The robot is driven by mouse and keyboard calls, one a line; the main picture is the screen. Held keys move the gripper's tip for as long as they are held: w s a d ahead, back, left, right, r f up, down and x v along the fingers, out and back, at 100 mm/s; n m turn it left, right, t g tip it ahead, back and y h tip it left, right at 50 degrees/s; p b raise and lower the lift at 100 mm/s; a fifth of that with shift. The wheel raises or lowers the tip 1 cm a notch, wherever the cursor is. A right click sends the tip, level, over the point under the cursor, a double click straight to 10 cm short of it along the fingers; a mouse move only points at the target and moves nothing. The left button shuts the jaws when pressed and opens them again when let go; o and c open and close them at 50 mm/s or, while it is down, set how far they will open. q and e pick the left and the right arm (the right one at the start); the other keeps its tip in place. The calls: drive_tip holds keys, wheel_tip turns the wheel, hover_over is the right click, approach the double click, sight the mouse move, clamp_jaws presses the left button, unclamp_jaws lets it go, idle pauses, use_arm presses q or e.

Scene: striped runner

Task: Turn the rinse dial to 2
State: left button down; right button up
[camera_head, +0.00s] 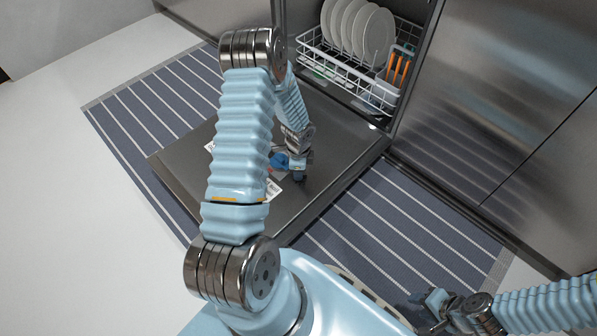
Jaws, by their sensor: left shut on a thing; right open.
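The dishwasher door (325,183) lies folded down flat, its inner face up. My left gripper (299,177) points down at this face, right of its middle. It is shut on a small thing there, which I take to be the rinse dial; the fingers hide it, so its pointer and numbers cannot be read. A blue part (280,160) shows just left of the gripper. A white printed label (273,189) is partly visible beside my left arm. My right gripper (424,302) is open and empty at the lower right, over the striped runner, away from the door.
The dishwasher's white wire rack (345,72) holds several white plates (372,35) and orange-handled items (398,70). Steel cabinet fronts (490,90) stand at the right. The striped runner (395,215) lies under the door.

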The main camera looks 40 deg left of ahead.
use_arm(q)
drive_tip(key=shift+m, duration=0.8)
drive_tip(key=c, duration=1.2)
unclamp_jaws()
drive_tip(key=shift+o, duration=0.2)
wheel_tip(320, 180, up, 14)
drive_tip(key=p, duration=0.3)
drive_tip(key=shift+f, duration=0.15)
